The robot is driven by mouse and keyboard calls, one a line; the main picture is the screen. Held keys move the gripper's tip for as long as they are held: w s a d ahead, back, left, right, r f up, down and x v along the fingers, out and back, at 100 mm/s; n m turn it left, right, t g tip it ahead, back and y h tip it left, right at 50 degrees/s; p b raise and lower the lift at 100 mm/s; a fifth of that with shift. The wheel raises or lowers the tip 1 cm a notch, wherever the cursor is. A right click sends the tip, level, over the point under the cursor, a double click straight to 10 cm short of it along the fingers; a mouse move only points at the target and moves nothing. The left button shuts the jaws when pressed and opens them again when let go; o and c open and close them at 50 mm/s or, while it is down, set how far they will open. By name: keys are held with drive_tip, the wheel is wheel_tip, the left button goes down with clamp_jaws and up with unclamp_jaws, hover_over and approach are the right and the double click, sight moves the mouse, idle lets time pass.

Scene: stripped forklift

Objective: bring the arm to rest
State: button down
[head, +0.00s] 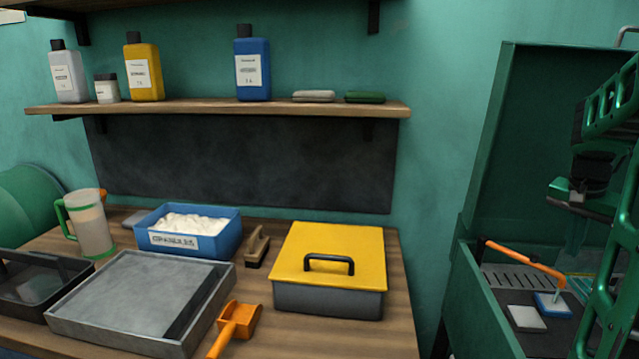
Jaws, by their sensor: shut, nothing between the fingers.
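My arm stands at the right edge of the head view, its green links folded upright. My gripper (576,238) appears to hang below the dark wrist, in front of the green cabinet; it is shut and empty. Its fingertips are hard to make out against the green behind them. It is well to the right of the workbench and above the green basin.
The green basin (483,297) holds an orange-handled tool (525,262) and pale pads. The wooden bench (401,318) carries a yellow-lidded box (335,250), blue bin (222,241), grey tray (140,295), orange scoop (238,322) and jug (92,228). A shelf (215,107) holds bottles.

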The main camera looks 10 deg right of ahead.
drive_tip(key=s+a+f+n+y, duration=0.1)
drive_tip(key=s+a+f+n, duration=0.1)
drive_tip(key=s+a, duration=0.3)
drive_tip(key=s+a+f+n+y, duration=0.1)
drive_tip(key=s+a, duration=0.5)
drive_tip(key=a, duration=0.7)
drive_tip(key=s+a+f+n+y, duration=0.1)
drive_tip(key=s+a+f+n, duration=0.2)
drive_tip(key=a, duration=0.6)
drive_tip(key=s+n, duration=0.2)
drive_tip(key=s, duration=0.1)
drive_tip(key=shift+a+f+g, duration=0.3)
drive_tip(key=shift+g, duration=0.1)
drive_tip(key=shift+w+f, duration=0.25)
drive_tip(key=shift+w, duration=0.35)
idle(0.3)
